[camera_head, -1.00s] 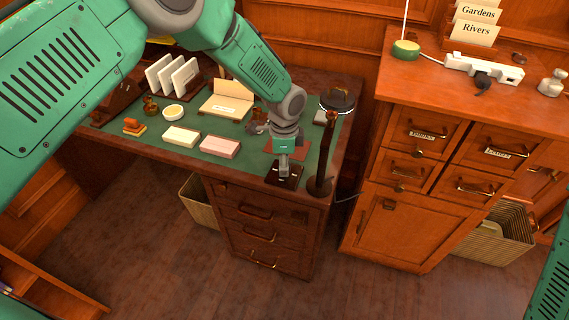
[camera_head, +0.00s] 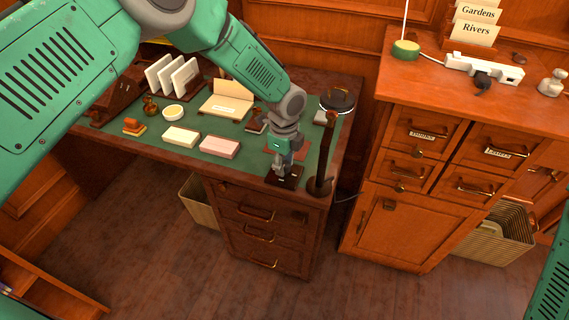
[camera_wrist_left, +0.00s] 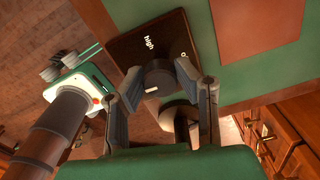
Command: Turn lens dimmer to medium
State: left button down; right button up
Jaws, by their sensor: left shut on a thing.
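The lens dimmer (camera_head: 271,177) is a dark box on the front right corner of the desk, beside the lamp's base. In the left wrist view, the dimmer's plate (camera_wrist_left: 173,28) bears the word "high" and another label partly cut off beside it. My left gripper (camera_head: 285,172) reaches down onto the dimmer from above. Its two fingers are shut on the round dark knob (camera_wrist_left: 157,82), one on each side. A pale mark shows on the knob's near side. A medium label is not visible.
A dark lamp (camera_head: 327,150) stands close to the right of the gripper. A pink block (camera_head: 219,146), a cream block (camera_head: 180,136) and an open stand (camera_head: 226,107) are on the desk's green mat. A wooden cabinet (camera_head: 405,225) stands at the right.

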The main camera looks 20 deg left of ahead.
aim_at(285, 162)
pick_arm(q)
jog(key=shift+w+r, duration=0.25)
jog(key=shift+w, duration=0.05)
jog(key=c, duration=1.4)
grip_release()
jog(key=shift+c, duration=0.2)
jog(key=shift+o, duration=1.2)
jog(key=shift+s+f, duration=0.1)
jog(key=shift+f, duration=0.05)
jog(key=shift+r, duration=0.2)
notch_tip(285, 162, up, 12)
jog(key=shift+f, duration=0.25)
